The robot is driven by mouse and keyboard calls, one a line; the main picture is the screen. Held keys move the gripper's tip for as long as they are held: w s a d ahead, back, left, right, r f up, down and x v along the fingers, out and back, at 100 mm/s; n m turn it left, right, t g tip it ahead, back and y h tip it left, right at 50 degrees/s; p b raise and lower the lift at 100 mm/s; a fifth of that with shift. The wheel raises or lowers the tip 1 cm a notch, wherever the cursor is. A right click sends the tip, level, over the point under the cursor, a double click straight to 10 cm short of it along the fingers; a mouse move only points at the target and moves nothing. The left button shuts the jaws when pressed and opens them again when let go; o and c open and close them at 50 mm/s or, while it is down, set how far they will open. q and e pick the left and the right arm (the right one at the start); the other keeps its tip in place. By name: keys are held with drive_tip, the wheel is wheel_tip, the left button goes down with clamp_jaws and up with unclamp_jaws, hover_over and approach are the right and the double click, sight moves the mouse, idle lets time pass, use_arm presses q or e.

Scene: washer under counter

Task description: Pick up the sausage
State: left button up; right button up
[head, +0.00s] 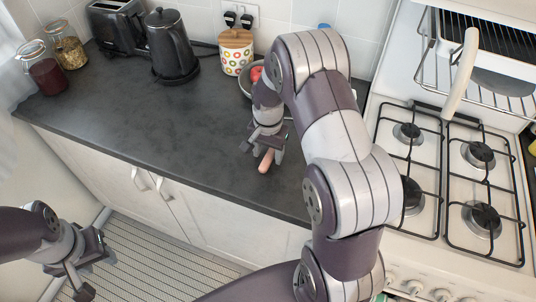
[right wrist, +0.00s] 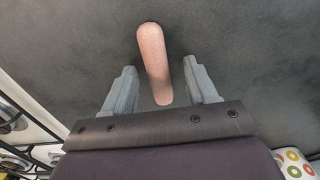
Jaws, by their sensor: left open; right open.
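The sausage (head: 266,161) is a pinkish-brown cylinder at the dark countertop, near its front edge, just below my right gripper. In the right wrist view the sausage (right wrist: 154,62) lies between the fingers and extends past their tips. My right gripper (head: 262,150) is open, with a finger on either side of the sausage and visible gaps; it also shows in the right wrist view (right wrist: 160,80). Whether the sausage touches the counter is hard to tell. My left gripper (head: 92,270) is open and empty, low at the left, in front of the cabinets.
The dark counter (head: 150,120) is clear left of my right gripper. A bowl with red fruit (head: 256,74), a dotted canister (head: 236,52), a black kettle (head: 172,48), a toaster (head: 117,25) and jars (head: 45,72) stand along the back. A gas stove (head: 455,170) is at the right.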

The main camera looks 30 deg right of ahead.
drive_tip(key=shift+f, duration=0.2)
drive_tip(key=shift+s+d, duration=0.15)
drive_tip(key=shift+c, duration=0.3)
clamp_jaws()
drive_tip(key=shift+r, duration=0.1)
